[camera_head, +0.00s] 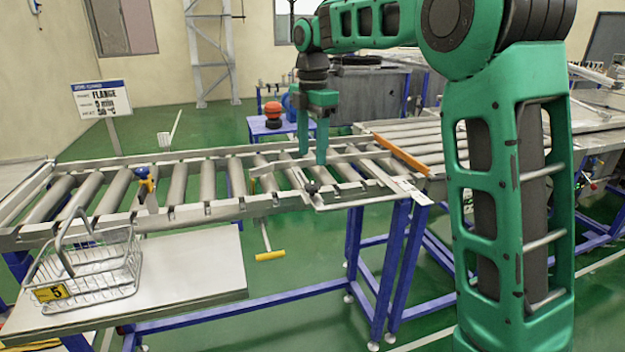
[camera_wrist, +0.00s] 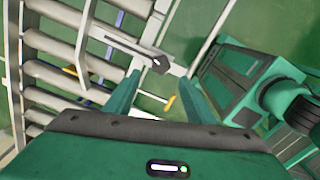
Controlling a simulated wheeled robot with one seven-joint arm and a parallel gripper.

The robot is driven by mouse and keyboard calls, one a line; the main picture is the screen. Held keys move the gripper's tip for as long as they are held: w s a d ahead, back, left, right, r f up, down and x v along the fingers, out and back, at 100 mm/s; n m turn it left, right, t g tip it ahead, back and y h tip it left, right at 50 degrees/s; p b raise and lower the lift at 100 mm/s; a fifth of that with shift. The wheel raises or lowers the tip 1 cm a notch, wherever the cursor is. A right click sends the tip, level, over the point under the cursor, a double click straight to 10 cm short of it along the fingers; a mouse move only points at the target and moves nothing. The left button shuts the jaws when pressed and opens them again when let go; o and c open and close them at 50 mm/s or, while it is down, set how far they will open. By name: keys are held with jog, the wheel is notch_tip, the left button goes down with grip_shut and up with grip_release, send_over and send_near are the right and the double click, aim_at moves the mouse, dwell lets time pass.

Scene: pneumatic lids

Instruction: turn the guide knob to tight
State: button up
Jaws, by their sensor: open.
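The guide knob (camera_head: 313,189) is a small dark knob on the near side rail of the roller conveyor (camera_head: 210,209). In the wrist view the dark knob (camera_wrist: 161,64) has a pale mark on its top and sits at the end of a grey bar (camera_wrist: 124,47). My gripper (camera_head: 312,156) points down above the conveyor, with its two green fingers apart and nothing between them. In the wrist view my gripper (camera_wrist: 161,84) has the knob ahead of its fingertips, roughly midway between them and apart from both. Any tight or loose markings are too small to read.
A wire basket (camera_head: 88,268) stands on a low table at left. A blue-and-yellow tool (camera_head: 146,182) stands at the conveyor, and a yellow-ended handle (camera_head: 270,255) hangs below its near edge. An orange bar (camera_head: 402,155) lies across the right rollers. A sign (camera_head: 102,100) stands behind.

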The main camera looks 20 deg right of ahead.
aim_at(312, 184)
notch_tip(312, 184, down, 9)
jog(key=shift+r, duration=0.2)
dwell(0.3)
